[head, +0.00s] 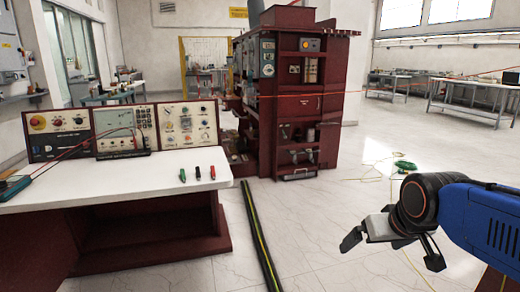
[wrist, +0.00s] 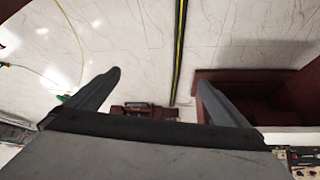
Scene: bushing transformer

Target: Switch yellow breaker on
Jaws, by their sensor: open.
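My gripper (head: 392,252) is open and empty at the right of the head view, above the floor and well apart from the desk and the cabinet. Its two spread fingers also show in the wrist view (wrist: 160,80), with nothing between them but floor and cabinet behind. No breaker is clear enough to name for certain. A small yellow-orange unit (head: 310,44) sits on the upper shelf of the dark red cabinet (head: 300,100). Switch positions are too small to tell.
The white-topped desk (head: 110,190) holds a meter panel (head: 120,131), another knob panel (head: 188,125) and small green, black and red clips (head: 197,173). A black-and-yellow cable strip (head: 258,235) runs along the floor. A green cable coil (head: 404,166) lies at the right.

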